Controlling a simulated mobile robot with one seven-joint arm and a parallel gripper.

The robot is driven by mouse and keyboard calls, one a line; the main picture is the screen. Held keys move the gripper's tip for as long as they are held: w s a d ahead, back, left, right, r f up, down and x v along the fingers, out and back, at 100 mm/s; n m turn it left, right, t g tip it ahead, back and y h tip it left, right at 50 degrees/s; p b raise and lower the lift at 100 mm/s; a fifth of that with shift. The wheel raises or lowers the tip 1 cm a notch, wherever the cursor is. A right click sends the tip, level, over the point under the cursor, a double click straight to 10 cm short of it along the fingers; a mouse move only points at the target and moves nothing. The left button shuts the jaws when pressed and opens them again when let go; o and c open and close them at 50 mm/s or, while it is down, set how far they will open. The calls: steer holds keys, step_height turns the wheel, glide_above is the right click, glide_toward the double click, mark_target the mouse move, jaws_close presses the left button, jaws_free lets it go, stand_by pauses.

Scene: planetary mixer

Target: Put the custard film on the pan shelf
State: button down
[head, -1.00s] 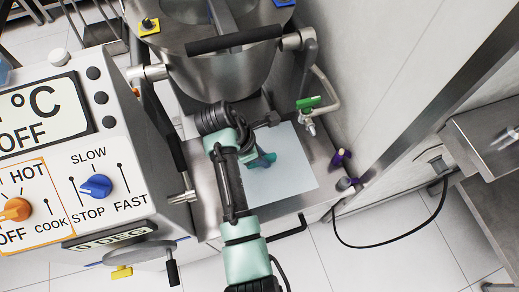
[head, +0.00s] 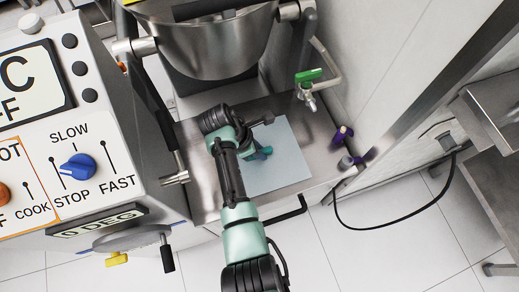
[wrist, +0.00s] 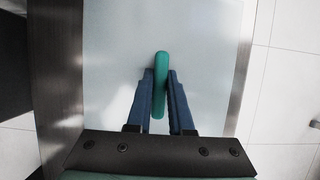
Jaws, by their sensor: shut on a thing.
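The custard film, as I take it, is a pale blue translucent sheet (head: 287,168) with a teal grip piece. It also fills the middle of the wrist view (wrist: 210,55). My gripper (head: 259,153) is shut on the teal grip; in the wrist view its two blue fingers (wrist: 160,78) press it from both sides. The sheet is over the steel shelf (head: 318,128) below the mixer bowl, which I take for the pan shelf. It looks flat and within the shelf's edges. I cannot tell whether it touches the steel. My arm hides the sheet's left part.
The steel bowl (head: 222,50) hangs behind the shelf. A green-handled tap (head: 308,77) and purple fittings (head: 343,135) stand on the right. The control panel (head: 75,165) is left. A black cable (head: 390,228) lies right. A black bar handle (head: 290,213) is at the front.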

steer(key=shift+f, duration=0.1)
steer(key=c, duration=0.8)
jaws_free()
steer(key=p+v, duration=0.4)
steer(key=v, duration=0.8)
steer(key=shift+d, duration=0.1)
